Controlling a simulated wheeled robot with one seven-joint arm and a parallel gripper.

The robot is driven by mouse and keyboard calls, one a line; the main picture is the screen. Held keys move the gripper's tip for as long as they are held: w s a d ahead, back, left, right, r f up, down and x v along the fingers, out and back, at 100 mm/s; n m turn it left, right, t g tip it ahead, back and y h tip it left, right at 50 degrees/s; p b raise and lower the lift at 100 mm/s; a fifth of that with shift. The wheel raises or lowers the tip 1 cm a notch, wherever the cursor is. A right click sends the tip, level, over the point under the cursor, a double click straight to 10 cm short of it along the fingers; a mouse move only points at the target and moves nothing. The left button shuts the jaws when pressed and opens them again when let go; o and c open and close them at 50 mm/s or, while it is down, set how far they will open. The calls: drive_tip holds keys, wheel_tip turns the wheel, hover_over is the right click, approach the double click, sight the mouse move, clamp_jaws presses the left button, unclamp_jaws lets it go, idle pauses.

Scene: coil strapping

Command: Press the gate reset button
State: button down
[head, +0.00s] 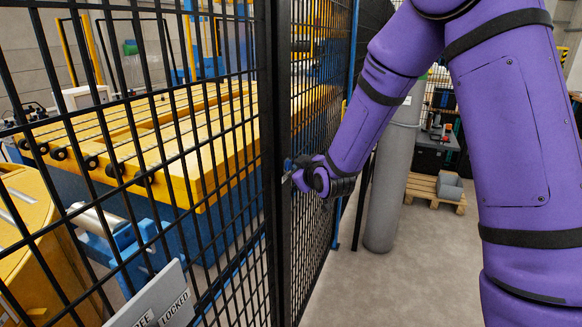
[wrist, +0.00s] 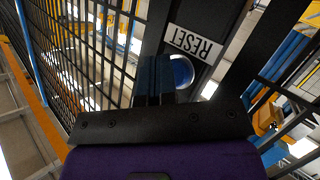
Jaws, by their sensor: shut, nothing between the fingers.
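The gate reset button is a round blue dome (wrist: 182,70) on a dark post in the wrist view, beside a white label (wrist: 190,42) reading RESET. My gripper (wrist: 155,62) is shut and empty, its dark fingers side by side. The fingers overlap the left part of the button in that view; I cannot tell whether they touch it. In the head view my gripper (head: 293,176) is at the dark gate post (head: 276,110), close by a small blue spot that looks like the button (head: 288,164). Most of the button is hidden there.
A black mesh fence (head: 215,150) runs along the left, with a yellow and blue machine behind it. A sign (head: 160,300) with FREE and LOCKED wording is at bottom left. A grey cylinder (head: 392,190) and a wooden pallet (head: 432,192) stand beyond my arm. The floor between is clear.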

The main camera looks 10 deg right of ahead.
drive_tip(key=shift+s+d, duration=0.45)
drive_tip(key=shift+d, duration=0.1)
drive_tip(key=shift+s+d, duration=0.75)
drive_tip(key=shift+d, duration=0.3)
drive_tip(key=shift+s+d, duration=0.75)
drive_tip(key=shift+d, duration=0.25)
drive_tip(key=s+d+r+m+g+h, duration=0.2)
drive_tip(key=s+d+r+m+g, duration=0.15)
drive_tip(key=s+r, duration=0.85)
drive_tip(key=s+d+r+m+g, duration=0.1)
drive_tip(key=s+r+m+g, duration=0.1)
drive_tip(key=s, duration=1)
drive_tip(key=s+d+r+m+g, duration=0.1)
drive_tip(key=s+r+m+g, duration=0.1)
drive_tip(key=s, duration=1)
drive_tip(key=shift+r+g+h, duration=0.4)
drive_tip(key=shift+r+g, duration=0.1)
drive_tip(key=shift+g, duration=0.35)
